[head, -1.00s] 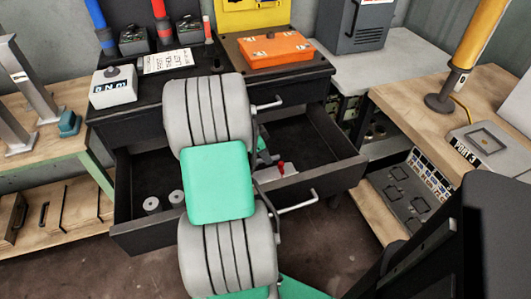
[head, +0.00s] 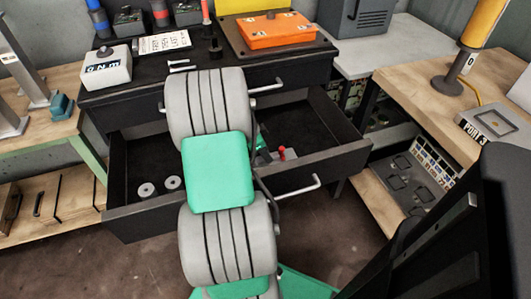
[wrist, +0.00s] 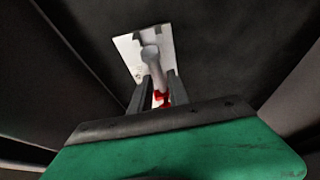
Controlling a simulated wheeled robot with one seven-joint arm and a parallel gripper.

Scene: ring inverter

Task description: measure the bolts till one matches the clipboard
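My gripper (wrist: 159,88) reaches down inside the open drawer. In the wrist view its two dark fingers stand on either side of a small red part (wrist: 161,98) of a grey tool. A knobbed grey stem (wrist: 150,56) and a pale plate (wrist: 128,46) lie just beyond the fingertips. I cannot tell whether the fingers press on it. In the head view my arm hides the gripper, and a red-tipped piece (head: 282,154) shows to its right in the drawer. Two small pale bolt-like pieces (head: 181,66) lie on the bench top. I cannot make out a clipboard for certain.
The open drawer (head: 330,176) holds two pale round pieces (head: 146,189) at left. On the black bench are a white box with a knob (head: 106,70), a lettered card (head: 164,42) and an orange case (head: 275,30). Wooden benches flank it, with a yellow column (head: 478,30) at right.

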